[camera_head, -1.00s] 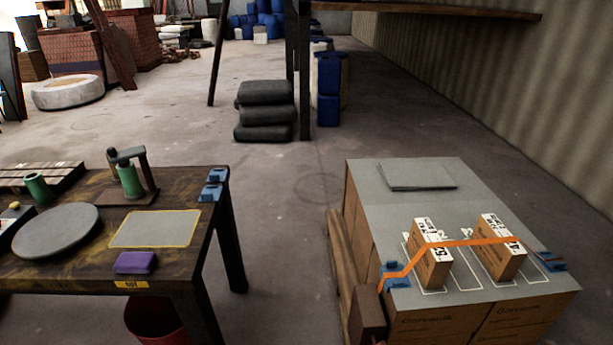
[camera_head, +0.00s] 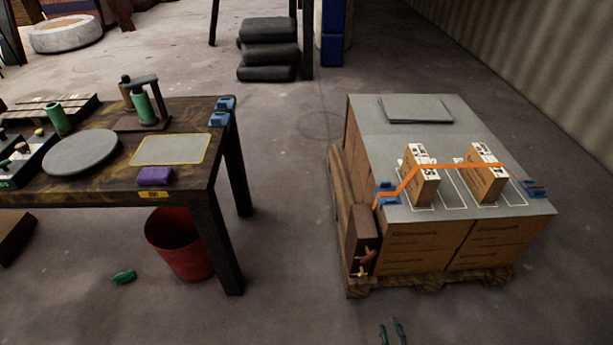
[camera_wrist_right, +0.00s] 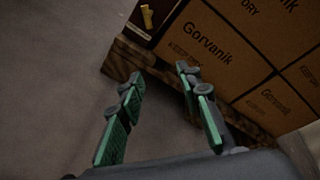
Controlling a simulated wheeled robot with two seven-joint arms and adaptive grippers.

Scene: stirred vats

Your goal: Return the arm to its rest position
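My right gripper (camera_head: 392,330) shows only as two dark, slim fingers at the bottom edge of the head view, over the floor in front of the pallet. In the right wrist view its green-padded fingers (camera_wrist_right: 160,85) stand apart with nothing between them, so it is open and empty. The rest of the right arm is out of the head view. My left gripper is not in view.
The pallet (camera_head: 428,282) carries cartons (camera_head: 420,240) with two small boxes under an orange strap (camera_head: 450,166). The workbench (camera_head: 100,188) stands left, a red bin (camera_head: 180,250) beneath it. A green object (camera_head: 123,277) lies on the floor. Floor between bench and pallet is clear.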

